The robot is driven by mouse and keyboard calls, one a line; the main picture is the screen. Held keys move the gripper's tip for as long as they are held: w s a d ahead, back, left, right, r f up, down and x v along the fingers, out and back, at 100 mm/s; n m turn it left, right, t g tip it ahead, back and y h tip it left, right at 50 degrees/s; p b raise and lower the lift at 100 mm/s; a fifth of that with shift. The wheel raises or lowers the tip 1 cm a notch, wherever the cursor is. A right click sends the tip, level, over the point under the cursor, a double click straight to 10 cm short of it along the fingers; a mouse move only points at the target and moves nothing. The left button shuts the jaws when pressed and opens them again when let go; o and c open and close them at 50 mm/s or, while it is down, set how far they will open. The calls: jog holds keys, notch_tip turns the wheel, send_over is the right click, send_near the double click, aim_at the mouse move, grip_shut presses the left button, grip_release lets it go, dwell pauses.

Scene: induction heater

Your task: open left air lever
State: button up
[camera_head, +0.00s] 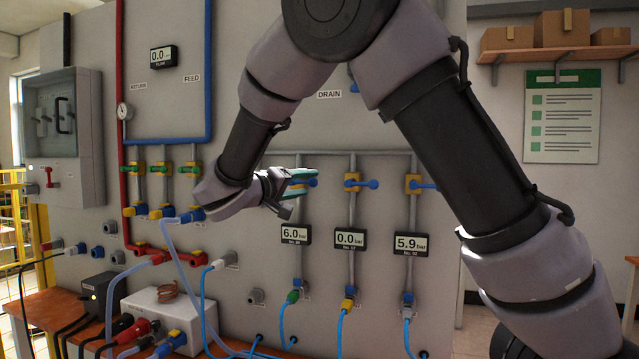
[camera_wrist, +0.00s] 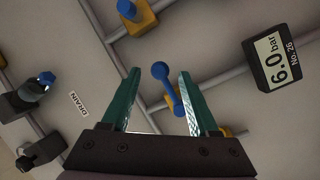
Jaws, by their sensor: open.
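The left air lever (camera_wrist: 160,72) is a blue rod with a round knob, seen in the wrist view on a yellow valve (camera_wrist: 172,101). In the head view my gripper covers most of it. My gripper (camera_wrist: 158,74) is open, with one teal finger on each side of the lever and visible gaps between. It also shows in the head view (camera_head: 313,181), reaching in from the left in front of the left air pipe. I cannot tell how deep the fingers reach past the knob. The left display (camera_head: 294,236) reads 6.0 bar.
The middle lever (camera_head: 367,183) and right lever (camera_head: 425,186) point right on the neighbouring pipes. Their displays read 0.0 (camera_head: 350,240) and 5.9 bar (camera_head: 411,245). Blue water valves (camera_head: 180,216) and a looped hose lie below my wrist. My arm crosses the right side.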

jog(key=x, duration=0.6)
jog(key=shift+d, duration=0.1)
grip_shut()
dwell(1.3)
